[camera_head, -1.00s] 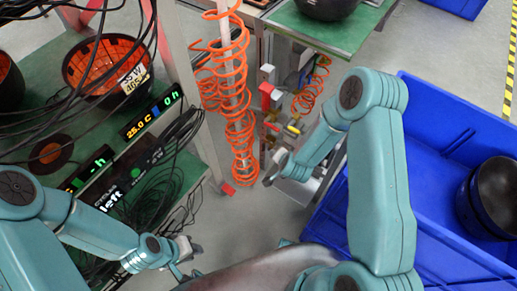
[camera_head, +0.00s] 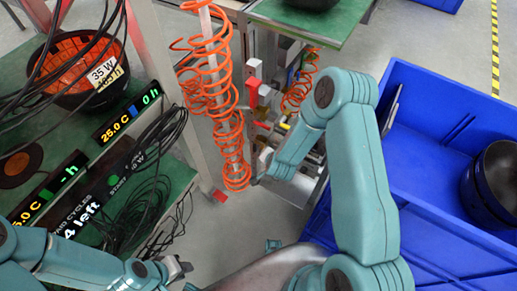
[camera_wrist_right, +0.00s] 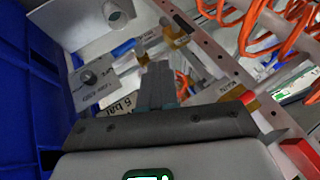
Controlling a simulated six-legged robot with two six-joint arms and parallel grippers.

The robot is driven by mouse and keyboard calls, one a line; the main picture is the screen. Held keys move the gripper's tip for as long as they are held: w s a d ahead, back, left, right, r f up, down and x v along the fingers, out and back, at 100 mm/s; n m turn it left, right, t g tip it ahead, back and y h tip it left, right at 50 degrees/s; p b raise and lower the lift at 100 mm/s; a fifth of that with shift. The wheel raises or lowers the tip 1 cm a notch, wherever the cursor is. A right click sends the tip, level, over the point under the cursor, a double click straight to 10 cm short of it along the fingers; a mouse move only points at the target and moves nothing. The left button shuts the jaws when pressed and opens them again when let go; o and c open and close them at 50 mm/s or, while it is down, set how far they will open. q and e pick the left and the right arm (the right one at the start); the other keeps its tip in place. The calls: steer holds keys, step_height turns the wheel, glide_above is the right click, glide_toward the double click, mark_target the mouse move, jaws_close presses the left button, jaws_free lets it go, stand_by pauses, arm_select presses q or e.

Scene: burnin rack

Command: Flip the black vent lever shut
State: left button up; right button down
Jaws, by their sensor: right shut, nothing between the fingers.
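My right gripper (camera_wrist_right: 158,75) is shut and empty in the right wrist view. Its grey fingers point into the valve panel, in front of a brass fitting (camera_wrist_right: 178,38). I cannot pick out the black vent lever for certain; the fingers cover part of the panel. A dark round knob (camera_wrist_right: 88,77) sits on a light plate to the left of the fingers. A red handle (camera_wrist_right: 300,155) shows at the lower right. In the head view my right arm reaches to the panel, and its forearm hides part of it. My left gripper (camera_head: 184,270) is low, away from the panel.
Orange coiled hoses (camera_head: 222,110) hang around a post left of the panel. A blue bin (camera_head: 425,120) with black bowls (camera_head: 497,180) stands at the right. A green bench (camera_head: 60,135) with cables, displays and a bowl is at the left. Grey floor lies between.

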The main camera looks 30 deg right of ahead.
steer(key=w+f+b, duration=0.2)
steer(key=w+f, duration=0.6)
steer(key=w, duration=0.1)
steer(key=shift+w+d+b, duration=0.3)
